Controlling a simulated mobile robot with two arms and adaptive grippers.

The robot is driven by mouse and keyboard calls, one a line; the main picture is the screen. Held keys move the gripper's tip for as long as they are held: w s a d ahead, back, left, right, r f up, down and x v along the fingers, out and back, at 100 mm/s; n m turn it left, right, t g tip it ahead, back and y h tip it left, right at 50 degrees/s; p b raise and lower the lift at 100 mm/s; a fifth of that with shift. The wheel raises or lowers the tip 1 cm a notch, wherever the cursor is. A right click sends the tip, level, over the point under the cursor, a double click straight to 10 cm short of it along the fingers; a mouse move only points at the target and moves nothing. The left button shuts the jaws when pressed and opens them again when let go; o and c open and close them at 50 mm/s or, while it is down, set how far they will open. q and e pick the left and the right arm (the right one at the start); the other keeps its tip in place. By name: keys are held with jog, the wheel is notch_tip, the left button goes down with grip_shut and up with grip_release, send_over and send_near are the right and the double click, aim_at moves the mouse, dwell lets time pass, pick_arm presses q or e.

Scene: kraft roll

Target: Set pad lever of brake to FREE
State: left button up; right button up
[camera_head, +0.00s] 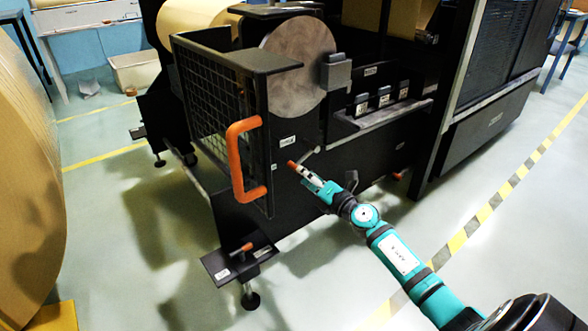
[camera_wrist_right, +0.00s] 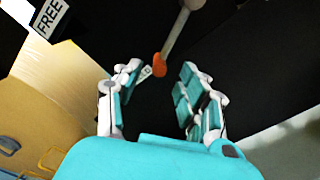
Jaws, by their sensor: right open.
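The pad lever has a grey rod with an orange tip (camera_head: 292,164) and sits on the dark side panel of the brake (camera_head: 290,185). In the right wrist view the orange tip (camera_wrist_right: 160,66) points down towards my right gripper, with the rod (camera_wrist_right: 176,36) running up from it. My left gripper is not in view.
A mesh guard (camera_head: 208,100) with a large orange handle (camera_head: 236,160) is left of the lever. A large kraft roll (camera_head: 30,150) fills the left edge. Open floor (camera_head: 130,220) lies between them.

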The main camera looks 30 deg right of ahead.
aim_at(294, 164)
jog(key=w, duration=0.2)
jog(key=w+b, duration=0.1)
jog(key=w, duration=0.3)
jog(key=shift+w+a+b, duration=0.15)
jog(key=shift+a+b, duration=0.15)
grip_shut()
